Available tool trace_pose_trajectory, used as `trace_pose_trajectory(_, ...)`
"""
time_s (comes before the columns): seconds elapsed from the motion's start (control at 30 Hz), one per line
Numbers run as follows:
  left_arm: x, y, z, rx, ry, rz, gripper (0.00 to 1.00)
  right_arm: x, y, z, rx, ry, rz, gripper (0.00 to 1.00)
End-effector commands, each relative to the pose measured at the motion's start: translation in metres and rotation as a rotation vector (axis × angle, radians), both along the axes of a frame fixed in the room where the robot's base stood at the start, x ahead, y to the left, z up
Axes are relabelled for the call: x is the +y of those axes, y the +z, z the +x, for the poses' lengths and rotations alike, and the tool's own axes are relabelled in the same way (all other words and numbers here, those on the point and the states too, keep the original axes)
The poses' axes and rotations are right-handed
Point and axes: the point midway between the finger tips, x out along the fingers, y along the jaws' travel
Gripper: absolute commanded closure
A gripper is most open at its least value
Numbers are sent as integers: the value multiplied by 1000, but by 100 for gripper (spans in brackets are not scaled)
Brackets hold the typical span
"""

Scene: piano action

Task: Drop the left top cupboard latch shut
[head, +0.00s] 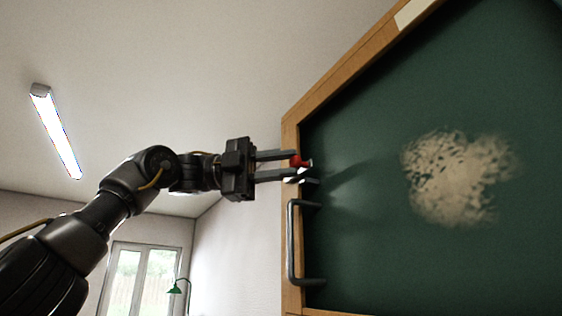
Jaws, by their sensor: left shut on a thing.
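My left gripper (294,166) reaches in from the left, its two fingers level, one above the other. It is shut on the red knob (298,161) of the latch at the left edge of the green cupboard door (360,240). Pale metal latch parts (304,174) show just below and right of the knob. The fingers partly hide the latch, so I cannot tell its exact angle. My right gripper is not in view.
A grey bar handle (291,245) stands out from the wooden frame (340,78) just below the latch. A worn beige patch (455,178) marks the green panel. A ceiling lamp (56,130), a window (145,277) and a green lamp (177,288) are far off at left.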

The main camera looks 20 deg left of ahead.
Motion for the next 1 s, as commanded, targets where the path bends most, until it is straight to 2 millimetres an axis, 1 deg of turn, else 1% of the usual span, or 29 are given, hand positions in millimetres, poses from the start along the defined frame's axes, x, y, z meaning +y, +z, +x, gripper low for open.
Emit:
trace_pose_trajectory(0.57,0,-3,0,-16,1,26,100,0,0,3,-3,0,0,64)
trace_pose_trajectory(0.6,0,-3,0,-16,1,26,75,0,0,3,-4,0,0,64)
trace_pose_trajectory(0.73,0,-3,0,-16,1,25,58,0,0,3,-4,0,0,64)
trace_pose_trajectory(0.77,0,-3,0,-16,1,25,56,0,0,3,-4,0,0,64)
trace_pose_trajectory(1.0,1,-2,0,-17,2,23,56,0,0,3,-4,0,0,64)
